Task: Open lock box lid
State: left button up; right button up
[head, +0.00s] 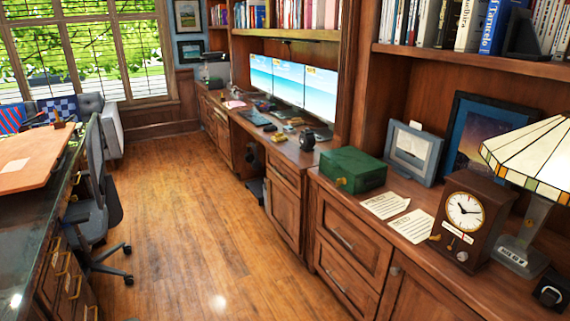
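A green lock box (353,168) sits on the wooden counter along the right side, near the counter's front edge. Its lid looks closed. A small yellow brass-coloured piece (341,182) shows at its front left. Neither of my grippers is in the head view, and nothing touches the box.
Two sheets of paper (386,205) lie right of the box, with a wooden clock (463,216) and a stained-glass lamp (529,165) beyond. Picture frames (412,150) stand behind. A desk chair (97,190) and desk are at left. The wood floor (185,225) between is clear.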

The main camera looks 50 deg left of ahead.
aim_at(356, 163)
jog(key=u, duration=1.15)
